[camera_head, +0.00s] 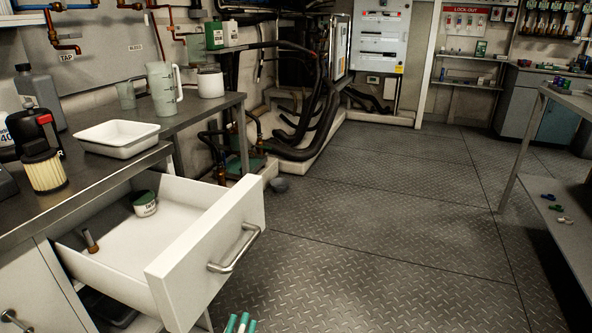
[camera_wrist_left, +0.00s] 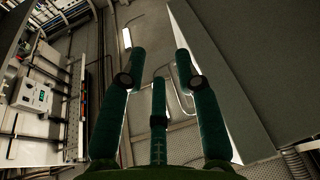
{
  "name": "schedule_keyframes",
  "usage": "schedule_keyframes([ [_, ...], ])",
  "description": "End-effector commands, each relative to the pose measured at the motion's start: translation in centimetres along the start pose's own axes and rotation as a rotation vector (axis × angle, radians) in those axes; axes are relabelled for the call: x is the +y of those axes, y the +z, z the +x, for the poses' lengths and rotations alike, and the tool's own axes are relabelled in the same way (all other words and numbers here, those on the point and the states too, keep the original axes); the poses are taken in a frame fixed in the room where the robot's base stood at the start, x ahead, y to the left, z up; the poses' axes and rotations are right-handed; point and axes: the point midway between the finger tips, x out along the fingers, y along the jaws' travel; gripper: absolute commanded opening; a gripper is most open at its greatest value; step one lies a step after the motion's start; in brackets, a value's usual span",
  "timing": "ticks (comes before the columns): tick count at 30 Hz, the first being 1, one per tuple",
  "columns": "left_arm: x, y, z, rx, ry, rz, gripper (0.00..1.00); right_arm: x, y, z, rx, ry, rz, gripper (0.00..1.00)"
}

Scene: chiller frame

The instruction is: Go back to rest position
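My left gripper (camera_head: 240,323) shows as green fingertips at the bottom edge of the head view, low in front of the open drawer (camera_head: 203,262). In the left wrist view my left gripper (camera_wrist_left: 157,68) has its green fingers spread, with nothing between them. My right gripper is in neither view. The white drawer is pulled out from under the bench. It holds a small jar (camera_head: 145,204) with a green label and a small brass-coloured fitting (camera_head: 91,241).
The metal bench (camera_head: 95,185) at left carries a white tray (camera_head: 118,137), a filter (camera_head: 44,168), jugs and bottles. A table (camera_head: 570,98) stands at right. The plate floor (camera_head: 370,220) between is mostly clear. Black hoses (camera_head: 318,105) and a cabinet stand at the back.

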Motion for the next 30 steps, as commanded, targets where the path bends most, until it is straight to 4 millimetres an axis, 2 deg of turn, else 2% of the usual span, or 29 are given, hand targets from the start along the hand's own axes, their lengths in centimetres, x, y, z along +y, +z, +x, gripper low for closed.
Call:
schedule_keyframes([
  [3,-1.2,3.8,-1.5,-0.259,-0.033,0.037,0.32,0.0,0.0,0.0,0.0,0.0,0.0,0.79],
  [5,-1.9,5.6,-2.8,-0.392,-0.05,0.056,0.32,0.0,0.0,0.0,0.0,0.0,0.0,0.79],
  [8,-3.0,8.3,-5.7,-0.613,-0.078,0.083,0.32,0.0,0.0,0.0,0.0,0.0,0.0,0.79],
  [12,-4.4,10.8,-10.9,-0.914,-0.112,0.119,0.32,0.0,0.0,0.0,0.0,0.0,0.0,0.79],
  [16,-5.2,11.7,-15.4,-1.13,-0.137,0.14,0.32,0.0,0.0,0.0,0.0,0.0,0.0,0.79],
  [21,-5.9,11.7,-20.1,-1.335,-0.159,0.157,0.32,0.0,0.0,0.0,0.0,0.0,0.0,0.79],
  [29,-6.4,10.4,-26.1,-1.588,-0.187,0.173,0.32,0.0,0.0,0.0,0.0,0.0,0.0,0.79],
  [30,-6.3,10.2,-25.9,-1.596,-0.187,0.171,0.32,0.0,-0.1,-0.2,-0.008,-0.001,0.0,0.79],
])
